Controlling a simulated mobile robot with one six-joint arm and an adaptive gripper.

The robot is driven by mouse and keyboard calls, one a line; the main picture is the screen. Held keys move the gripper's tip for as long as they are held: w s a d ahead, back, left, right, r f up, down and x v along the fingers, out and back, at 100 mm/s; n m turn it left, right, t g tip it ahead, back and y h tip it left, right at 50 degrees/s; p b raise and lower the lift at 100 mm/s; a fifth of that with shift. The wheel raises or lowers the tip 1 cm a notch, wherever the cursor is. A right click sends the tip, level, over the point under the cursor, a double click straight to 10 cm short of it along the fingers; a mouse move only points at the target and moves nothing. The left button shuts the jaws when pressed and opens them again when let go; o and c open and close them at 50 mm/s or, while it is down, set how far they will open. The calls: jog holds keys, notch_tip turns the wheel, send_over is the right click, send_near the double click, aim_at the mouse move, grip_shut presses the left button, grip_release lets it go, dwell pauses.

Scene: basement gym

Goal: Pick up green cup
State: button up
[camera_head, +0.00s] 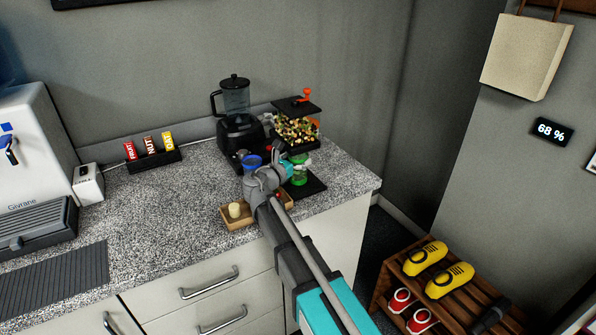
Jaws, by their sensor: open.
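A green cup (300,175) stands on the dark base of a snack dispenser (297,130), near the right end of the counter. My gripper (287,155) is at the left of the green cup, close to it, and is open. My wrist and gripper cover part of the cup's left side. I cannot tell whether the fingers touch the cup or are around it.
A blue cup (251,162) stands just left of my wrist, with a blender (236,115) behind it. A wooden tray (233,222) lies partly under my arm. A bar rack (154,160) stands further left. The counter (150,215) is clear at left centre.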

jog(key=shift+w+d, duration=0.2)
jog(key=shift+w, duration=0.05)
dwell(0.3)
jog(key=c, duration=1)
jog(key=shift+c, duration=0.2)
jog(key=shift+r, duration=0.15)
jog(key=shift+r+p, duration=0.15)
jog(key=shift+p, duration=0.15)
jog(key=s+d, duration=1)
jog(key=s, duration=0.5)
